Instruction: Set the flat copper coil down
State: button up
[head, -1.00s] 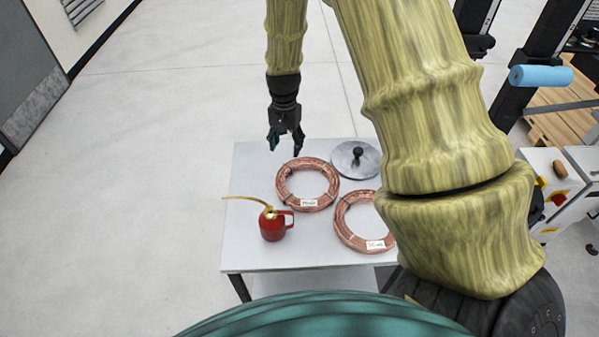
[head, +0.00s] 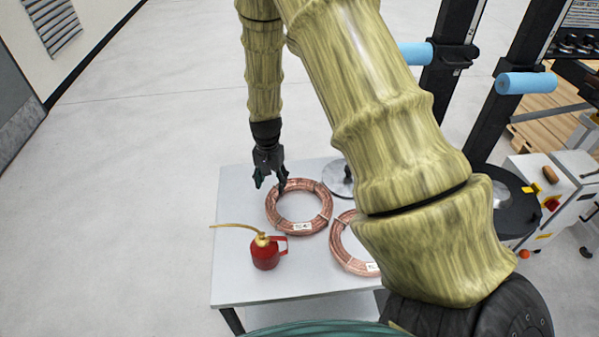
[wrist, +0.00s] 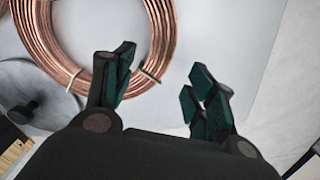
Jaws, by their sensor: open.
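A copper coil (head: 327,208) with a white label lies flat on the grey-white table (head: 240,285). A second copper coil (head: 345,258) lies to its front right, partly hidden by my arm. My gripper (head: 270,186) is open and empty at the back left edge of the first coil. In the wrist view the fingers of my gripper (wrist: 160,82) are spread. A copper coil (wrist: 160,40) shows there at upper left, with one finger overlapping its rim and the other over bare tabletop. I cannot tell whether the finger touches the coil.
A red oil can (head: 265,256) with a long brass spout stands left of the coils. A grey disc with a black knob (head: 337,180) lies at the table's back right, partly hidden by my arm. The table's left side is mostly clear. Machines stand at the right.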

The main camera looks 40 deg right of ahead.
aim_at(272, 196)
jog(key=shift+s+a+f+p, duration=0.1)
jog(key=shift+f+p, duration=0.2)
jog(key=shift+f, duration=0.2)
jog(key=shift+s+a+f+p, duration=0.1)
jog(key=shift+f+p, duration=0.2)
jog(key=shift+f, duration=0.15)
jog(key=shift+f+p, duration=0.7)
jog(key=shift+f, duration=1.3)
jog(key=shift+a, duration=0.1)
grip_shut()
